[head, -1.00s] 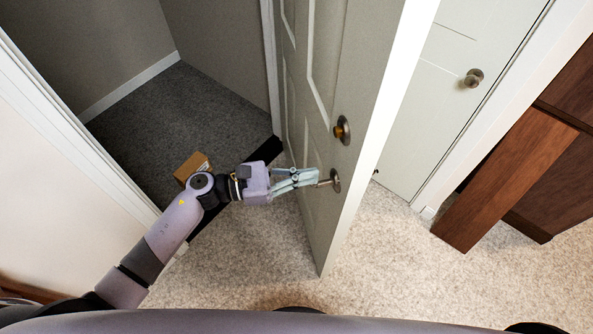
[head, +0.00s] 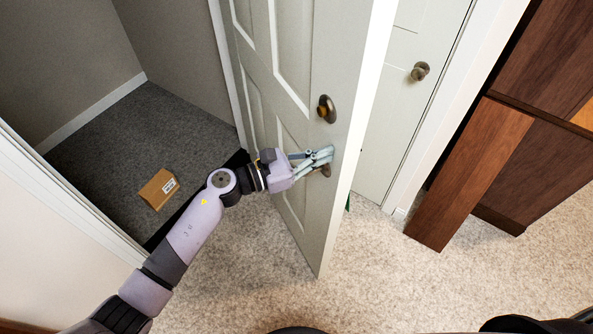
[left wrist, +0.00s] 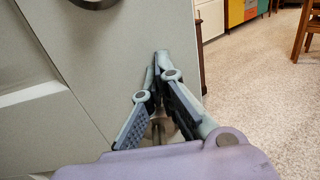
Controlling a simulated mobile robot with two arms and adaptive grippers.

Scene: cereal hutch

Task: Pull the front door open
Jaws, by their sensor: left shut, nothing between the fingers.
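The front door (head: 290,90) is a pale grey panelled door standing ajar, its free edge toward me and a gap to the left of it. It carries a round brass lock (head: 326,109) and, below that, a handle (head: 326,170) mostly hidden behind my left gripper. My left gripper (head: 327,155) is at the handle, with its fingers shut and nothing between them. In the left wrist view the fingers (left wrist: 162,60) lie close against the door face (left wrist: 90,80), with part of the handle (left wrist: 160,130) behind them. My right gripper is not in view.
A cardboard box (head: 159,189) lies on the dark carpet beyond the doorway. A white inner door (head: 415,90) with a knob stands behind on the right. Brown wooden furniture (head: 470,170) is at the right. The speckled floor in front is clear.

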